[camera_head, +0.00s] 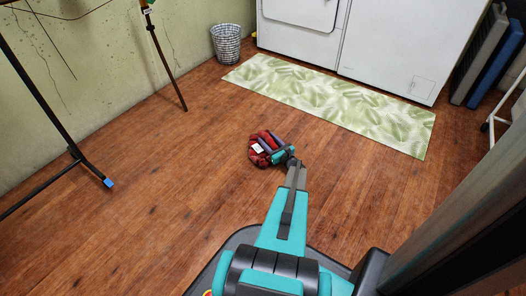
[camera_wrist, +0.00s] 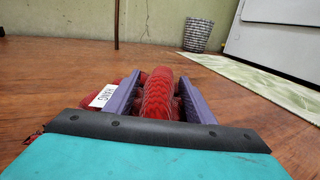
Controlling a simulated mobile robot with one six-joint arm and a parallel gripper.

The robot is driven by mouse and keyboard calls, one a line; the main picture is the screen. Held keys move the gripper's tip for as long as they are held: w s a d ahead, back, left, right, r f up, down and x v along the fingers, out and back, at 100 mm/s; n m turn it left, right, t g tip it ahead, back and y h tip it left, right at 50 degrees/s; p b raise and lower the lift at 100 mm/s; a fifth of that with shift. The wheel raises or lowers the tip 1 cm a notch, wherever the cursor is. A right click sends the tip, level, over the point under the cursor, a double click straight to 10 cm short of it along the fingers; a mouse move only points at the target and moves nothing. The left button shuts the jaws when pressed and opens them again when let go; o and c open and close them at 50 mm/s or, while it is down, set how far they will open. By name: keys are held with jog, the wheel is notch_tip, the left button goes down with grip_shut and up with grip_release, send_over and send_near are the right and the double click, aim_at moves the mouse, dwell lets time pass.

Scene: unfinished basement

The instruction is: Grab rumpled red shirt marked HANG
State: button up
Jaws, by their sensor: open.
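The rumpled red shirt (camera_head: 257,157) lies in a small heap on the wooden floor in the head view. A white tag stands out on it, and in the wrist view the tag (camera_wrist: 104,94) reads HANG. My gripper (camera_head: 268,143) is down at the shirt. In the wrist view the two purple fingers of my gripper (camera_wrist: 160,100) stand apart, with a raised red fold of the shirt (camera_wrist: 160,92) between them. More red cloth and the tag lie outside the left finger. The dark edge of my gripper hides the lower part of the shirt.
A green leaf-patterned mat (camera_head: 330,104) lies before the white appliances (camera_head: 390,45). A wire-mesh wastebasket (camera_head: 227,44) stands by the wall. A black rack (camera_head: 75,150) stands at left. The floor around the shirt is clear.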

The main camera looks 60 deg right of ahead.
aim_at(268, 136)
jog(key=shift+w, duration=0.1)
dwell(0.5)
grip_shut()
jog(key=shift+r, duration=0.15)
jog(key=shift+r+p, duration=0.65)
jog(key=shift+r, duration=0.15)
notch_tip(268, 136, up, 2)
jog(key=shift+p, duration=0.65)
jog(key=d+r+p+v, duration=0.1)
jog(key=p+v, duration=0.4)
jog(key=v, duration=1.1)
jog(key=shift+s+d, duration=0.2)
jog(key=shift+s, duration=0.05)
